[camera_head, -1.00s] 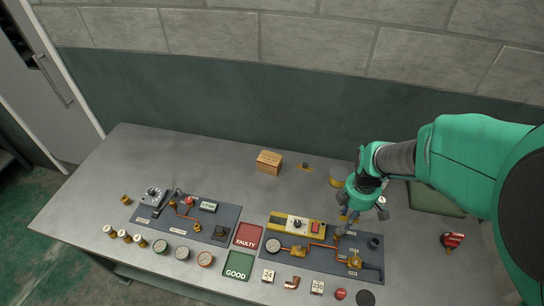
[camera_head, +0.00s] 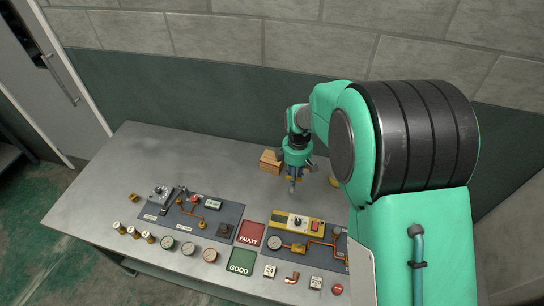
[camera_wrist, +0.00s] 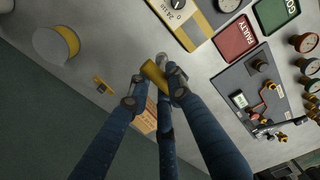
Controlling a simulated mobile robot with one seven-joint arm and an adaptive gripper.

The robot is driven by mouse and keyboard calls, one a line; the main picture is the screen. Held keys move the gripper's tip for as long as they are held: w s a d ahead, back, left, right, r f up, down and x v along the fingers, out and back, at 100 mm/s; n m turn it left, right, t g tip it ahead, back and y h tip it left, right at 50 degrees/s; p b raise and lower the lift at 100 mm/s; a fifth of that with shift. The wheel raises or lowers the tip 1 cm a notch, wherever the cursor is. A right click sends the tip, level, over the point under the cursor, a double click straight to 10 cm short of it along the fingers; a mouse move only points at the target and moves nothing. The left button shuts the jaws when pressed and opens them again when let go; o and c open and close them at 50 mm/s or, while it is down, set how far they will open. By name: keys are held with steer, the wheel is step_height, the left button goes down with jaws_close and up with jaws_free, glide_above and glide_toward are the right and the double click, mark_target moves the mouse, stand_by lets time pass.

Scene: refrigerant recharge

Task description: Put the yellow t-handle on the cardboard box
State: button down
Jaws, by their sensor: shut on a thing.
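My gripper (camera_head: 293,181) hangs above the bench, just right of and in front of the cardboard box (camera_head: 270,162). In the wrist view its fingers (camera_wrist: 157,84) are shut on the yellow t-handle (camera_wrist: 154,73), a short yellow bar with a grey metal part at its upper end. In the head view the held handle is mostly hidden by the fingers. The cardboard box also shows in the wrist view (camera_wrist: 150,119), partly covered by the fingers. The handle is held apart from the box in the head view.
The panel with a yellow-edged controller (camera_head: 297,223) and the red FAULTY mat (camera_head: 250,233) lie in front. A round white and yellow item (camera_wrist: 56,45) and a small brass piece (camera_wrist: 103,86) lie near the box. The bench left of the box is clear.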

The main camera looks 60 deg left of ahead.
steer(key=s+a+p, duration=0.1)
steer(key=s+a, duration=0.3)
steer(key=a, duration=0.2)
steer(key=shift+a+f, duration=0.1)
steer(key=shift+a, duration=0.1)
steer(key=w+a+f+p, duration=0.1)
steer(key=w+a, duration=0.5)
steer(key=a, duration=0.8)
steer(key=shift+a+f+p, duration=0.2)
steer(key=shift+a+p, duration=0.05)
steer(key=shift+p, duration=0.6)
steer(key=shift+w, duration=0.1)
steer(key=shift+f, duration=0.1)
steer(key=shift+f+p, duration=0.4)
steer(key=shift+f, duration=1.3)
steer(key=shift+f, duration=0.15)
